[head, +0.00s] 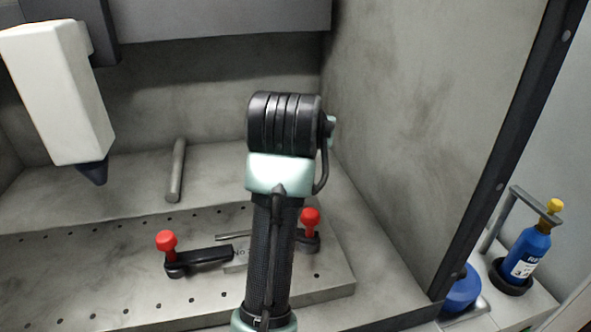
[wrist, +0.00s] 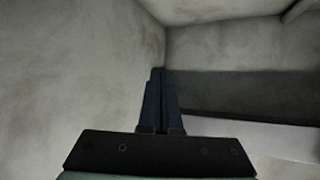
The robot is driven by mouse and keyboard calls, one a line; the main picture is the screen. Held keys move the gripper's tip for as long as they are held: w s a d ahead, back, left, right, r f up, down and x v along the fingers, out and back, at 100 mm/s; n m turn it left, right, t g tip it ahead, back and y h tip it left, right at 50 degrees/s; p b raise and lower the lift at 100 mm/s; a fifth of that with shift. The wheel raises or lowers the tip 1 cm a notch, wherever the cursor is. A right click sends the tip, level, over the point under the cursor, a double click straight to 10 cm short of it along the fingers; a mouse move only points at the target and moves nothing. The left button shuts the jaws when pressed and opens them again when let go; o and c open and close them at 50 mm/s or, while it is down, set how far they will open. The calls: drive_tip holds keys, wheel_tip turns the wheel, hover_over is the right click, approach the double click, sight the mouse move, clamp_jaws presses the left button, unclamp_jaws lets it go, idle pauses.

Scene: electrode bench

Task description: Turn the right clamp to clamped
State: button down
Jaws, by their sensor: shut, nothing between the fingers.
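The right clamp (head: 311,220) has a red knob and a dark base on the perforated plate (head: 200,299). My arm hides part of it in the head view. The left clamp (head: 167,242) also has a red knob, and its black arm lies pointing right onto a grey labelled piece (head: 236,265). In the wrist view my gripper (wrist: 159,72) is shut and empty, pointing toward bare grey walls. No clamp shows in the wrist view. In the head view my arm hides the gripper's fingers.
A white tool head (head: 60,95) with a dark tip hangs at the upper left. The enclosure wall (head: 420,110) rises on the right, with a dark frame edge (head: 505,150). A blue bottle (head: 527,252) stands outside it.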

drive_tip(key=s+a+f+g+y+p, duration=0.1)
drive_tip(key=s+a+f+g+p, duration=0.35)
drive_tip(key=g+p, duration=0.35)
drive_tip(key=shift+g, duration=0.3)
drive_tip(key=x, duration=0.9)
drive_tip(key=shift+w+a+f, duration=0.25)
drive_tip(key=shift+w+f, duration=0.05)
drive_tip(key=shift+w, duration=0.1)
drive_tip(key=shift+s+a+f, duration=0.1)
drive_tip(key=shift+s+a+p, duration=0.25)
drive_tip(key=shift+s+p, duration=0.25)
drive_tip(key=shift+s, duration=0.35)
drive_tip(key=shift+s+a+p, duration=0.25)
drive_tip(key=shift+s+p, duration=0.25)
drive_tip(key=shift+s, duration=0.4)
